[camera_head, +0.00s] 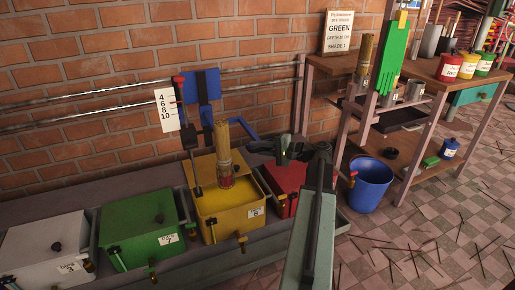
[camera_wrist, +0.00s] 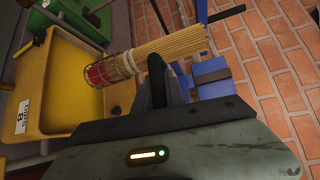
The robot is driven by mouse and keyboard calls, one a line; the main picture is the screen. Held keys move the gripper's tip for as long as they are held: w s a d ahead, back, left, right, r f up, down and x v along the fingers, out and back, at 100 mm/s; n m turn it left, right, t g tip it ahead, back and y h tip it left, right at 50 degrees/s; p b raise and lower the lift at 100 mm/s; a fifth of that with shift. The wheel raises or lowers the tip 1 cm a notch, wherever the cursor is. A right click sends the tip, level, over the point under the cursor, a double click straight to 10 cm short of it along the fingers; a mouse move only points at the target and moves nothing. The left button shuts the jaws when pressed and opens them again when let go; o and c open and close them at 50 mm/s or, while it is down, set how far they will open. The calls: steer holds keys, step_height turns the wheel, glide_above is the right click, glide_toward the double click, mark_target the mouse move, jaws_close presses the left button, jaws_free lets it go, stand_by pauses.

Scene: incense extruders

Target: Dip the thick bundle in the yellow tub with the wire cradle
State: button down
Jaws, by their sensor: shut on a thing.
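The thick bundle (camera_head: 222,138) of tan sticks stands nearly upright over the yellow tub (camera_head: 228,222), its lower end inside the wire cradle (camera_head: 226,176). In the wrist view the bundle (camera_wrist: 172,46) points up and right, and the cradle (camera_wrist: 108,69) encloses its red lower end at the tub (camera_wrist: 52,90). The tub's yellow lid is tipped back. My gripper (camera_head: 250,148) comes from the right; in the wrist view its dark fingers (camera_wrist: 157,66) are shut at the bundle just above the cradle. The exact contact is hidden. How deep the lower end sits is unclear.
A green tub (camera_head: 140,240) and a white tub (camera_head: 45,250) stand left, closed; a red tub (camera_head: 282,180) stands right. A numbered scale (camera_head: 166,110) is behind the tubs. A blue bucket (camera_head: 368,187) stands beside the rack.

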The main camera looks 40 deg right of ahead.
steer(key=shift+s+a, duration=0.1)
step_height(320, 180, down, 8)
steer(key=b, duration=0.7)
steer(key=shift+b, duration=0.35)
steer(key=shift+r, duration=0.15)
steer(key=c, duration=1.4)
jaws_free()
steer(key=shift+r, duration=0.1)
steer(key=p+v, duration=0.1)
steer(key=v, duration=0.7)
